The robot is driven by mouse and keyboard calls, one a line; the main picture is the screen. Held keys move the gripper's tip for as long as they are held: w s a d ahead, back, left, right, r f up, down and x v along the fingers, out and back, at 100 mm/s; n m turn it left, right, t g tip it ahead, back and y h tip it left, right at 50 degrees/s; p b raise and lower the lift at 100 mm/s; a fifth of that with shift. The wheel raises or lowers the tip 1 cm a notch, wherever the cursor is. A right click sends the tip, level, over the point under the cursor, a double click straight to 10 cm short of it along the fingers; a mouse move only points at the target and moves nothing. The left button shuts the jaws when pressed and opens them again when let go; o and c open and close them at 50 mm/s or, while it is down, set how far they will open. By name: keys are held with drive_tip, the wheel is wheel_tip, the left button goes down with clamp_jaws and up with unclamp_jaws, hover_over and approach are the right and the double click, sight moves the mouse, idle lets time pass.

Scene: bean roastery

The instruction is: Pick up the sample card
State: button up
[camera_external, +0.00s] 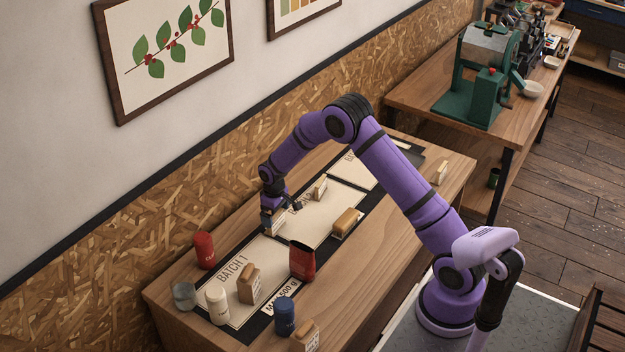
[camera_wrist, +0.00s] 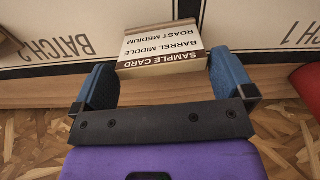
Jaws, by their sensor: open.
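The sample card (camera_wrist: 163,50) is a cream block with a brown band, lettered "SAMPLE CARD, BARREL MIDDLE, ROAST MEDIUM", upside down in the wrist view. In the external view the card (camera_external: 276,227) stands between the Batch 1 and Batch 2 mats, partly hidden by my gripper. My gripper (camera_external: 281,208) is just above it, at the wall side of the table. In the wrist view its blue fingers are open, one at each side of the card's near end. I cannot tell whether they touch it.
Brown blocks (camera_external: 249,284) sit on the mats. Another cream block (camera_external: 320,187) stands beyond my gripper. The wall is close behind.

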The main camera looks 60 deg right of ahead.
sight(275, 215)
wheel_tip(275, 215, down, 4)
drive_tip(key=shift+r, duration=0.2)
drive_tip(key=shift+c, duration=0.5)
drive_tip(key=shift+a, duration=0.1)
drive_tip(key=c, duration=0.5)
drive_tip(key=shift+r, duration=0.15)
